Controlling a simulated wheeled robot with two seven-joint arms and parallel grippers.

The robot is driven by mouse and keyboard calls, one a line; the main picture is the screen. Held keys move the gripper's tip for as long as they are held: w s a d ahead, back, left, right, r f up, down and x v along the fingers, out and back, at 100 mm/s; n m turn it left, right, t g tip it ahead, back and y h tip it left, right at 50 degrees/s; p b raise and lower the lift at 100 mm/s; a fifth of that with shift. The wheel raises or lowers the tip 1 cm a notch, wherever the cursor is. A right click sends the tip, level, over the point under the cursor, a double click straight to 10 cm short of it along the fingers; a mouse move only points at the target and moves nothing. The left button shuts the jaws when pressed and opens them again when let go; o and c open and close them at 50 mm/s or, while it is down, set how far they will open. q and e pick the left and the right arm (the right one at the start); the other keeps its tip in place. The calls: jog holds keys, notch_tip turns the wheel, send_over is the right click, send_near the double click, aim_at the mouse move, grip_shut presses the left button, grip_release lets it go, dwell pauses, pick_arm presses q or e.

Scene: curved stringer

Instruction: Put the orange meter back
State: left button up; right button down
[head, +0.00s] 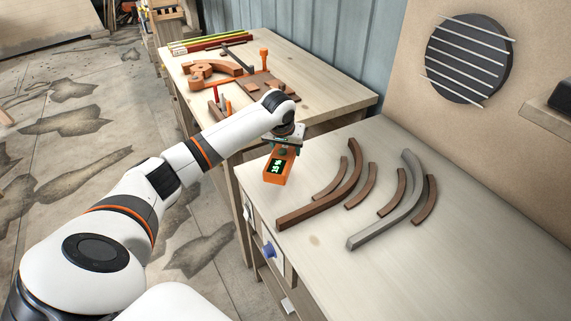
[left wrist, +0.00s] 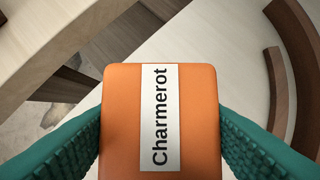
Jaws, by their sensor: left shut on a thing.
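The orange meter (head: 278,168) has a dark display with green digits, seen in the head view. In the left wrist view the orange meter (left wrist: 198,120) shows a white label reading "Charmerot". My left gripper (head: 286,144) is shut on the meter, with a green finger on each side of it in the left wrist view. It holds the meter by the left edge of the pale front bench (head: 420,260). I cannot tell whether the meter touches the bench. My right gripper is not in view.
Curved brown and grey strips (head: 325,196) lie on the front bench. The back table (head: 335,93) holds wooden parts and tools, including an orange-handled tool (head: 264,57). A drawer with a blue knob (head: 269,250) is below the bench edge. The bench's right front is clear.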

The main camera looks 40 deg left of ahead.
aim_at(283, 149)
pick_arm(q)
jog(key=shift+f, duration=2.6)
jog(key=shift+f, duration=0.1)
jog(key=o, duration=1)
jog(key=v, duration=1.2)
